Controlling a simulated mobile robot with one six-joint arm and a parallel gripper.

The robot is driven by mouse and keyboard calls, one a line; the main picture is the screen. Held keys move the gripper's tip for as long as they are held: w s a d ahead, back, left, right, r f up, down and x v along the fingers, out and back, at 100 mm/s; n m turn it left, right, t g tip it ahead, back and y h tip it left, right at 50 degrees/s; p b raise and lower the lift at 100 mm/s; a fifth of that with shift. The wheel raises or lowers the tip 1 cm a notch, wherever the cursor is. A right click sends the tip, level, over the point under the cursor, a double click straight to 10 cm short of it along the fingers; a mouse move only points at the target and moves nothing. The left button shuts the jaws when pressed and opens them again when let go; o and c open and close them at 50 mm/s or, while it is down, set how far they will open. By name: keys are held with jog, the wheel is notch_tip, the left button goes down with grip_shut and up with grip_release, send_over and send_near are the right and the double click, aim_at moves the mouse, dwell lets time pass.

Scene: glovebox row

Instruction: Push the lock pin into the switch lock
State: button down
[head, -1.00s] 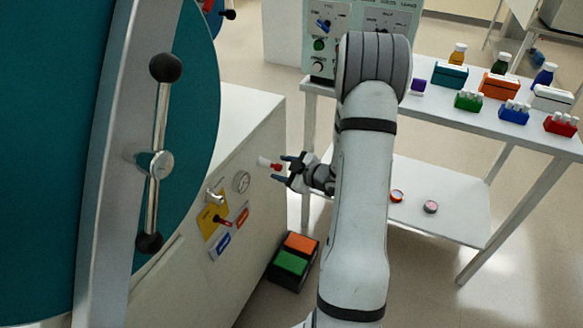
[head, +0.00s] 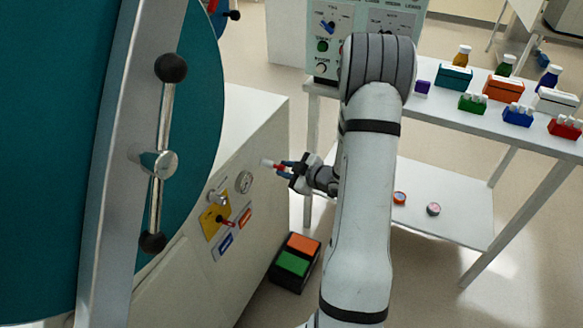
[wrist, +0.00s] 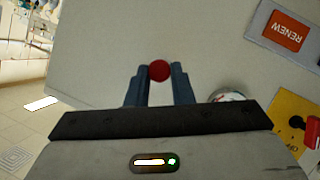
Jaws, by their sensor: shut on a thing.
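A yellow plate (head: 210,228) with a red lever (head: 229,223) is on the panel, lower left of my gripper. A silver round fitting (head: 217,197) sits at the plate's upper edge. I cannot tell which part is the lock opening.
A round gauge (head: 244,181) is on the panel between plate and gripper. Blue and orange labels (head: 245,217) are beside the plate. A box with green and orange tops (head: 294,262) stands on the floor below. A white table (head: 440,122) with bottles and racks is at right.

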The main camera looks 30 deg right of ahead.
jog(key=shift+s+d, duration=0.8)
jog(key=shift+s, duration=0.25)
jog(key=shift+s+d, duration=0.8)
jog(key=shift+s, duration=0.2)
dwell(0.9)
jog(key=shift+s+d+p, duration=0.15)
jog(key=shift+s+d, duration=0.55)
jog(key=shift+s, duration=0.25)
jog(key=shift+s+d+p, duration=0.15)
jog(key=shift+s+d, duration=0.55)
jog(key=shift+s, duration=0.25)
